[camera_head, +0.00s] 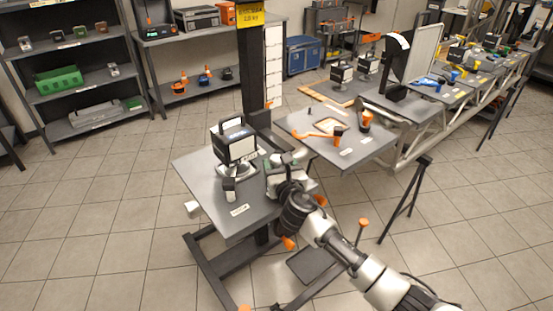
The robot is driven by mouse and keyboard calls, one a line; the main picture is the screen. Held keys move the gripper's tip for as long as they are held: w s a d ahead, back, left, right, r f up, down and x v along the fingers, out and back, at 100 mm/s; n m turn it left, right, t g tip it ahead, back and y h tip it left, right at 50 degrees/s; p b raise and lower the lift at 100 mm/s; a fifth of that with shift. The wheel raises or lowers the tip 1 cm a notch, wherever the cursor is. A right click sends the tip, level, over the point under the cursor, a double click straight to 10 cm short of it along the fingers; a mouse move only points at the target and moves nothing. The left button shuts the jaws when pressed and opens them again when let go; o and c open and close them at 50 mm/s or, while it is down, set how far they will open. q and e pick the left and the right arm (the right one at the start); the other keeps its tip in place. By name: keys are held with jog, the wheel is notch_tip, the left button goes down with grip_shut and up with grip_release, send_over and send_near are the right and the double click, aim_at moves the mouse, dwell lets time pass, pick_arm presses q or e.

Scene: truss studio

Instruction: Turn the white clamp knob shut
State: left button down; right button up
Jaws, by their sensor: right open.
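A white knob-like part (193,209) sticks out below the left edge of the small grey table (205,187); it is small, and I cannot tell how far it is turned. On the table stands a black-and-white boxy device (236,142) on a round base. A small white and dark upright piece (229,188) stands in front of it. My right arm comes in from the lower right. My right gripper (272,172) is open over the table's right part, right of the device and apart from the white knob. Its fingertips are small and partly hidden. My left gripper is out of view.
A second grey table (375,150) with orange tools adjoins at the right. A dark column with a yellow sign (250,14) rises behind. Orange knobs (363,223) and a black tripod (408,200) stand at the right. The tiled floor at the left is clear.

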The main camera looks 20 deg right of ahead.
jog(key=shift+w, duration=1.45)
jog(key=shift+d, duration=0.1)
grip_shut()
